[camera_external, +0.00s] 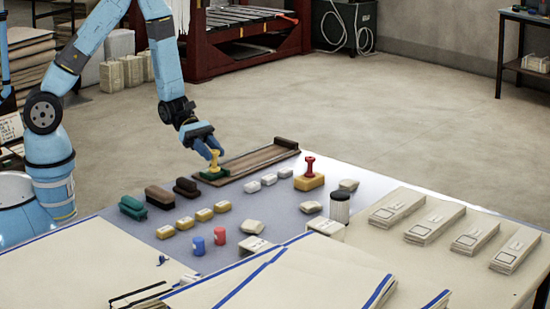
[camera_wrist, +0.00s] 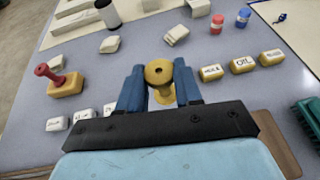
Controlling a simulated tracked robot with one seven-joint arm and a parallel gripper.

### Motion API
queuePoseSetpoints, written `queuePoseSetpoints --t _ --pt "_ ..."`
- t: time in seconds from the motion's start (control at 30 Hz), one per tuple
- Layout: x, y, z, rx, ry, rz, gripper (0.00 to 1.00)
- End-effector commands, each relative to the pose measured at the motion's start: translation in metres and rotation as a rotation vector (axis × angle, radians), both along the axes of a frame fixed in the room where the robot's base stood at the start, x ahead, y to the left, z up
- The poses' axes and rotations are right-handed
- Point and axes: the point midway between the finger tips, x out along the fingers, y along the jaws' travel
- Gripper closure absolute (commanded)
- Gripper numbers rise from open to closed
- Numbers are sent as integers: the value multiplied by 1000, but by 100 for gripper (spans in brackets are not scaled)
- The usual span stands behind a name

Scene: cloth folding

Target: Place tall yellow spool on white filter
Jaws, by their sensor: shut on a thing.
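The tall yellow spool (camera_external: 214,159) is upright between the fingers of my gripper (camera_external: 212,148), which is shut on it. The wrist view shows the spool (camera_wrist: 159,72) end-on between the blue fingers (camera_wrist: 160,84). In the external view its lower end is at the green block on the near end of the brown board; I cannot tell whether they touch. The white filter (camera_external: 340,207), a pale cylinder with a dark band, stands upright on the table, well to the right of my gripper. It also shows at the top left of the wrist view (camera_wrist: 108,14).
A red spool (camera_external: 309,167) stands on a yellow block (camera_external: 309,183) between my gripper and the filter. Small white blocks (camera_external: 269,179), yellow blocks (camera_external: 204,215), and red and blue cylinders (camera_external: 219,237) lie around. The brown board (camera_external: 250,163) lies along the back edge.

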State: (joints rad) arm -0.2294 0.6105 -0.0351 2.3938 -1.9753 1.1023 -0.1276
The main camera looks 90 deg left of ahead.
Motion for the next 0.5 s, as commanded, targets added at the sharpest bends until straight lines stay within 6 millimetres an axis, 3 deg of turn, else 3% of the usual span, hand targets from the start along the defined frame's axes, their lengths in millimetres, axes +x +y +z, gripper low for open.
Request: queuePoseSetpoints --t 0.17,0.37,0.5 --pt "17 -8 11 0 0 -16 95" --pt "76 -40 34 5 5 -56 95" --pt "123 -71 60 8 7 -74 95"
